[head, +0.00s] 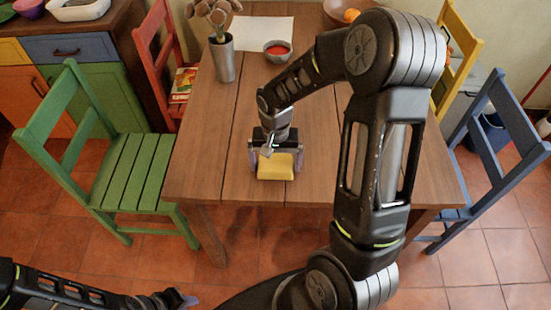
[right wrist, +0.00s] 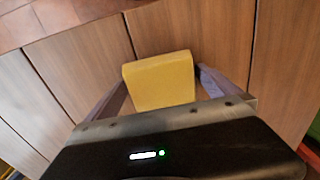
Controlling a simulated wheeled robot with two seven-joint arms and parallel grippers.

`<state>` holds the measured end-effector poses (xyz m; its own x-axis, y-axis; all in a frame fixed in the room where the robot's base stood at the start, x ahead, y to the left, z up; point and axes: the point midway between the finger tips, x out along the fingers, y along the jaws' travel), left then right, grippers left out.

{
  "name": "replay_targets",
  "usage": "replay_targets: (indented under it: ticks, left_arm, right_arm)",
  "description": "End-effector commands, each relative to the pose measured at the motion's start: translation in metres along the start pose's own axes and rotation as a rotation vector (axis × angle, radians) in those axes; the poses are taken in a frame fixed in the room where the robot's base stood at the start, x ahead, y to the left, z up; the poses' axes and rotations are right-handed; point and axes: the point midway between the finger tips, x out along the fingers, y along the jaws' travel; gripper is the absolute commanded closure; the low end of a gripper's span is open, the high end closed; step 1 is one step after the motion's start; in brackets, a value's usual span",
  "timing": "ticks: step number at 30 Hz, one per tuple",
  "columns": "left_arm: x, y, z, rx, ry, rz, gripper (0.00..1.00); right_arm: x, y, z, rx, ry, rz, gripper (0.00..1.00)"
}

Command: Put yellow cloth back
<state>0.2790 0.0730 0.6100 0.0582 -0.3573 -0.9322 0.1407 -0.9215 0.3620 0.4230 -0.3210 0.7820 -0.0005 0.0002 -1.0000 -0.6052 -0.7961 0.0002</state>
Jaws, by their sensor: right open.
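The yellow cloth (head: 275,168) looks like a thick folded block and lies on the wooden table (head: 215,185) near its front edge. It also shows in the right wrist view (right wrist: 160,80). My right gripper (head: 276,162) is open, low over the table, with one finger on each side of the cloth. In the right wrist view a gap shows on the left side between finger and cloth; the right finger is very close, and I cannot tell if it touches. My left gripper (head: 185,300) is at the bottom left of the head view, away from the table; its jaws are unclear.
A metal cup (head: 223,60) with brown utensils, a white sheet (head: 255,32) and a bowl of red content (head: 277,50) stand behind. Green (head: 135,170), red (head: 155,45), yellow (head: 455,50) and blue (head: 500,150) chairs surround the table. The table's front left is bare.

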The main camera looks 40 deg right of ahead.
Motion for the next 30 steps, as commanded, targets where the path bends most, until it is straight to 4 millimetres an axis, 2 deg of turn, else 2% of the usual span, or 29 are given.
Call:
replay_targets:
  ticks: [5,8,18,21,25,30]
  left_arm:
    - [-0.002,0.001,0.000,0.000,0.000,0.000,0.72]
    - [-0.001,0.000,0.000,0.000,0.000,0.000,0.72]
    - [0.003,-0.001,0.000,0.000,0.000,0.000,0.72]
    - [0.003,-0.001,0.000,0.000,0.000,0.000,0.72]
    - [0.003,-0.001,0.000,0.000,0.000,0.000,0.72]
    - [0.003,-0.001,0.000,0.000,0.000,0.000,0.72]
  right_arm:
    - [-0.011,-0.001,-0.001,0.000,0.003,-0.001,0.00]
    - [-0.025,-0.001,-0.001,0.000,0.005,-0.002,0.00]
    - [-0.094,-0.001,-0.001,0.000,0.005,-0.002,0.00]
    - [-0.110,0.000,-0.001,0.000,0.003,-0.002,0.00]
    - [-0.121,-0.001,0.000,0.000,0.001,-0.001,0.00]
    - [-0.124,0.000,0.000,-0.001,0.000,-0.001,0.00]
